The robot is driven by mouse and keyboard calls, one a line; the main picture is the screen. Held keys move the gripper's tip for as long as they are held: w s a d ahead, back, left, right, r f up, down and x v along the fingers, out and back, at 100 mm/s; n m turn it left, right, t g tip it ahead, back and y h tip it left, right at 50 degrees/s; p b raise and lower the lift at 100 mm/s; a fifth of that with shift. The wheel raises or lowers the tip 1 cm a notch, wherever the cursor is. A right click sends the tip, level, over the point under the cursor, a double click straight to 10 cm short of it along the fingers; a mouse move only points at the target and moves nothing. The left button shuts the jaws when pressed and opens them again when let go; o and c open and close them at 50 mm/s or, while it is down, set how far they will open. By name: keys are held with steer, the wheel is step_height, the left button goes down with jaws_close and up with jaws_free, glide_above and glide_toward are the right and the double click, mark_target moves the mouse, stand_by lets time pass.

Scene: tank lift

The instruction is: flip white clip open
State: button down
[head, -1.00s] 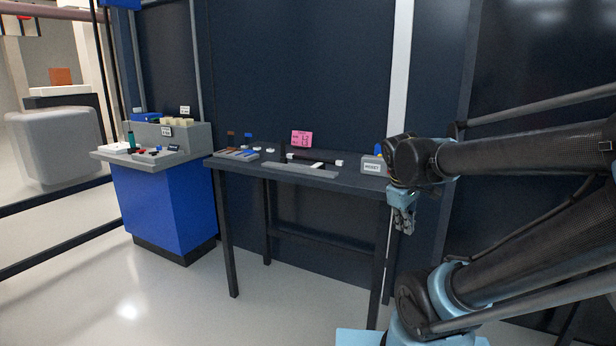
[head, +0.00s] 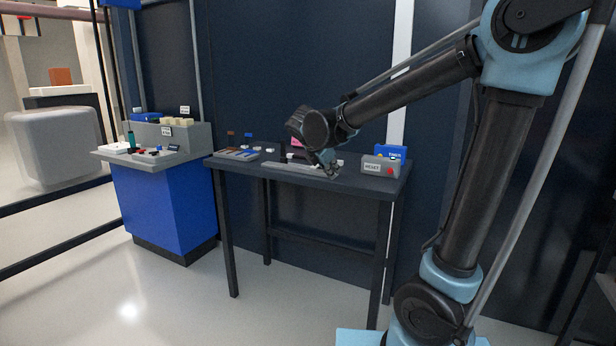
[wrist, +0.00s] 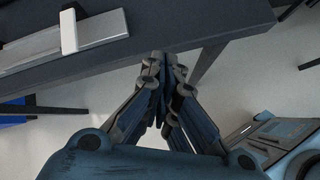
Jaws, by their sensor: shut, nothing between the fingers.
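The white clip (wrist: 68,30) is a narrow white piece lying across a flat grey bar (wrist: 100,32) at the upper left of the wrist view. The bar lies on the dark table (wrist: 225,28), and it also shows in the head view (head: 283,166). In the head view my gripper and wrist cover the place around the clip, so I cannot make it out there. My gripper (wrist: 163,60) is shut and empty. Its fingertips are near the table's front edge, to the right of the clip and apart from it. In the head view my gripper (head: 333,174) hangs at the table's front side.
A grey box with a red button (head: 381,166) and a blue box (head: 391,151) stand on the table's right end. A grey tray (head: 236,154) with small parts is on its left. A pink sign (head: 297,142) is partly hidden. A blue cabinet (head: 164,207) stands further left.

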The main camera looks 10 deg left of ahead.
steer(key=w+a+r+n+t, duration=0.1)
steer(key=a+n, duration=0.4)
steer(key=a, duration=0.7)
steer(key=shift+w+a+r+n+t+y, duration=0.2)
steer(key=shift+w+n+t+y, duration=0.1)
steer(key=shift+w+n+t, duration=0.15)
steer(key=x, duration=1)
steer(key=shift+r, duration=0.1)
steer(key=shift+s, duration=0.1)
steer(key=shift+a+r, duration=0.1)
steer(key=shift+r, duration=0.1)
